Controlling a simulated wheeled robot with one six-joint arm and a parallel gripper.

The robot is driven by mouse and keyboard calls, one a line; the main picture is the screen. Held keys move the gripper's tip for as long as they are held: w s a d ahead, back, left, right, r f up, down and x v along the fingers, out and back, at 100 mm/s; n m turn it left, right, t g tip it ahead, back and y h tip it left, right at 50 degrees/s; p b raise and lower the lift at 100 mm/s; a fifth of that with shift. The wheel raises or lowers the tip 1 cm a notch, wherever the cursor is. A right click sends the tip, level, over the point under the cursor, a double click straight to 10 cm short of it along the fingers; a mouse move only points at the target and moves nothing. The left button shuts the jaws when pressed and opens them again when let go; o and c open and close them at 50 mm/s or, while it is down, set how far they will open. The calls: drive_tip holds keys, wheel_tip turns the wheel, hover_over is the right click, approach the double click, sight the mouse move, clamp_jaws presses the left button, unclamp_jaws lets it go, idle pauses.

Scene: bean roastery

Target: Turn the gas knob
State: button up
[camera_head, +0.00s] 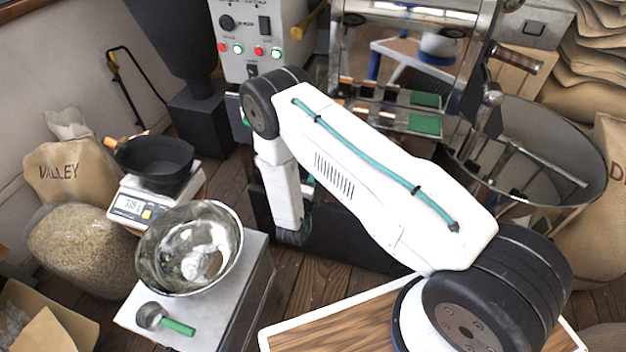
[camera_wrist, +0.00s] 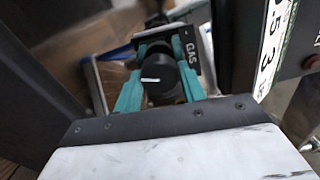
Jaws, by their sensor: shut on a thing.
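The gas knob (camera_wrist: 161,84) is round and black with a white pointer line. In the wrist view the line lies nearly level across the picture. My gripper (camera_wrist: 160,52) has teal fingers, one on each side of the knob, and is shut on it. A dark plate with the label "GAS" (camera_wrist: 191,53) is just beyond the knob at the right. In the head view my arm hides the knob and most of the gripper.
A control panel (camera_head: 262,30) with buttons stands behind my arm. A steel drum (camera_head: 585,165) is at the right. At the left, a steel bowl (camera_head: 160,262) and a green-handled scoop (camera_head: 178,326) sit on a grey stand, near a scale (camera_head: 128,206) bearing a black pan (camera_head: 155,160).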

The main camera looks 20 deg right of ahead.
drive_tip(key=shift+s+d+f, duration=0.1)
drive_tip(key=o, duration=1)
drive_tip(key=shift+c, duration=0.2)
drive_tip(key=v, duration=0.7)
drive_tip(key=shift+s+a, duration=0.25)
drive_tip(key=shift+s, duration=0.05)
